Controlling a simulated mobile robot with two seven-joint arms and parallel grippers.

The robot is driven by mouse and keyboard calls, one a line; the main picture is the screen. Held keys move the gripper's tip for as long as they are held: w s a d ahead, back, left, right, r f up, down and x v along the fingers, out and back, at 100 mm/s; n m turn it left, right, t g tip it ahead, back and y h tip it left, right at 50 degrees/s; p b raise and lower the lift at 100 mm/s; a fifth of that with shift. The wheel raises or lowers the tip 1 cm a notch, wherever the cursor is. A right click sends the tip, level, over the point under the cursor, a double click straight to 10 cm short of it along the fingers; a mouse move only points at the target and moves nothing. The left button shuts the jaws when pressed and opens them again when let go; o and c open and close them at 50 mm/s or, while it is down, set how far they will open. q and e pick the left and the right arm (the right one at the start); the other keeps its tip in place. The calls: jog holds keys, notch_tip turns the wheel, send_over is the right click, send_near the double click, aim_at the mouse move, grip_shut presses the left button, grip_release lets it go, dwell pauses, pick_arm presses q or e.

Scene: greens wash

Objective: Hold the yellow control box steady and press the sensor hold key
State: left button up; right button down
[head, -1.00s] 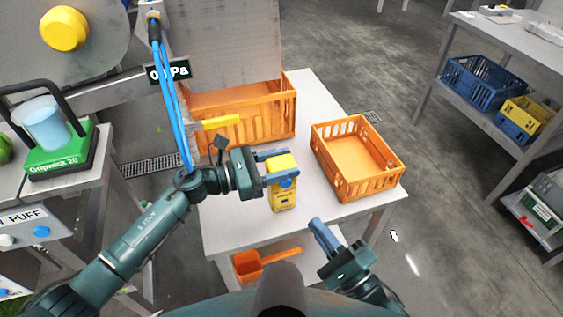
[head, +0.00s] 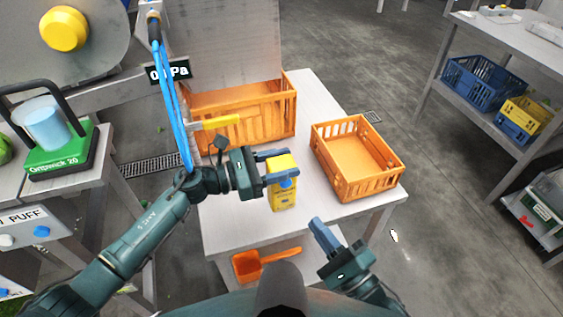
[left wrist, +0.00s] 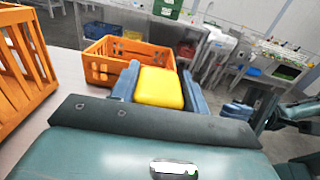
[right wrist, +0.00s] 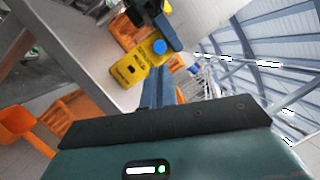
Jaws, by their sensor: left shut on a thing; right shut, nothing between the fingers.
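The yellow control box (head: 283,192) stands upright on the white table, between the fingers of my left gripper (head: 281,165). My left gripper is shut on it near its top. In the left wrist view the box's yellow top (left wrist: 160,88) shows between the two blue fingers. In the right wrist view the box (right wrist: 138,66) shows a blue round button (right wrist: 159,47), dark printing and a small dark key. My right gripper (head: 318,224) is shut and empty, below and right of the box, apart from it. Its blue fingers (right wrist: 158,88) point toward the box.
An empty orange crate (head: 398,178) stands right of the box, and a larger orange crate (head: 270,115) stands behind it. Blue hoses (head: 175,110) hang beside my left arm. An orange scoop (head: 247,265) lies low under the table's front. The table (head: 240,232) is clear in front of the box.

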aim_at(281, 184)
jog(key=w+a+r+n+g+y, duration=0.2)
jog(key=w+a+n+g+y, duration=0.2)
jog(key=n, duration=1.2)
jog(key=shift+w+a+g+y, duration=0.2)
jog(key=shift+w+g+y, duration=1.2)
jog(key=shift+g, duration=0.3)
jog(key=shift+r, duration=0.1)
